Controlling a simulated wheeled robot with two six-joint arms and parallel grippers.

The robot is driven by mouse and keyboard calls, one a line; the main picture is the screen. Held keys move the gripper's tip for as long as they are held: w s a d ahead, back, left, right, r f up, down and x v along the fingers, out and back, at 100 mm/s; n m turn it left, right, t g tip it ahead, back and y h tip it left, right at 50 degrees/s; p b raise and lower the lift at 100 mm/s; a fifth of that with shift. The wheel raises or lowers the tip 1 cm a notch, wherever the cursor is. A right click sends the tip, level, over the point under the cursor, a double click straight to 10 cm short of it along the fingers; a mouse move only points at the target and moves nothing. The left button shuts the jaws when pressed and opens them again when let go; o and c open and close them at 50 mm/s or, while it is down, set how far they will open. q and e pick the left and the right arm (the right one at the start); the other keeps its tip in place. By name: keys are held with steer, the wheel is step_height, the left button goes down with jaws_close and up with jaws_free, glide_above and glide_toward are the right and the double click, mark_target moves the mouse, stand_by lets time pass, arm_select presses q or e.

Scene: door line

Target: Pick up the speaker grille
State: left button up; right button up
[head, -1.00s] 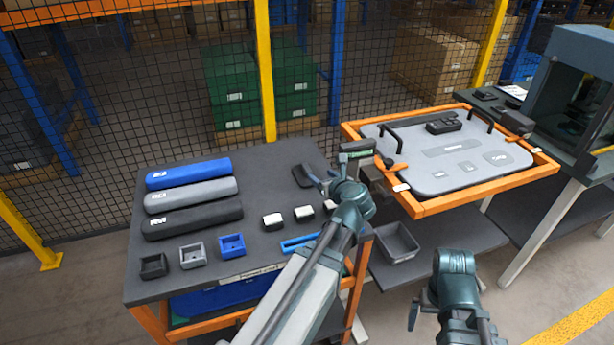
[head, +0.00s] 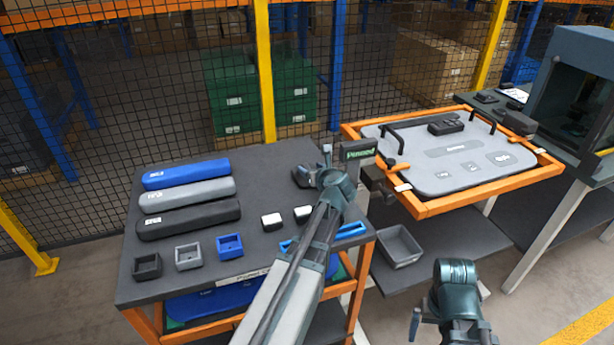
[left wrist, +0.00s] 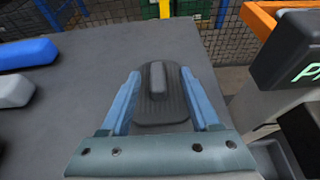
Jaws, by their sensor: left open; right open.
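The speaker grille (left wrist: 160,108) is a dark, ribbed, rounded piece with a raised block on top. It lies on the grey cart top, between the two blue fingers of my left gripper (left wrist: 163,92) in the left wrist view. The fingers are open, one on each side of it; I cannot tell whether they touch it. In the head view the grille (head: 300,176) is mostly hidden behind my left gripper (head: 317,168). My right gripper (head: 415,323) is low in the head view, away from the cart, open with nothing seen in it.
The cart top (head: 270,155) holds blue, grey and black long covers, several small trays and two white-topped blocks. A blue handle-like piece (head: 350,231) lies near its front edge. A display post (head: 358,150) stands close right of my left gripper. An orange-framed door panel (head: 455,175) lies beyond.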

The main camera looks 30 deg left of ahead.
mark_target(306, 166)
arm_select(q)
steer(key=b+x, duration=0.1)
steer(key=x, duration=0.3)
steer(key=shift+a+f, duration=0.2)
steer(key=shift+a, duration=0.05)
steer(key=shift+s+r, duration=0.1)
jaws_close()
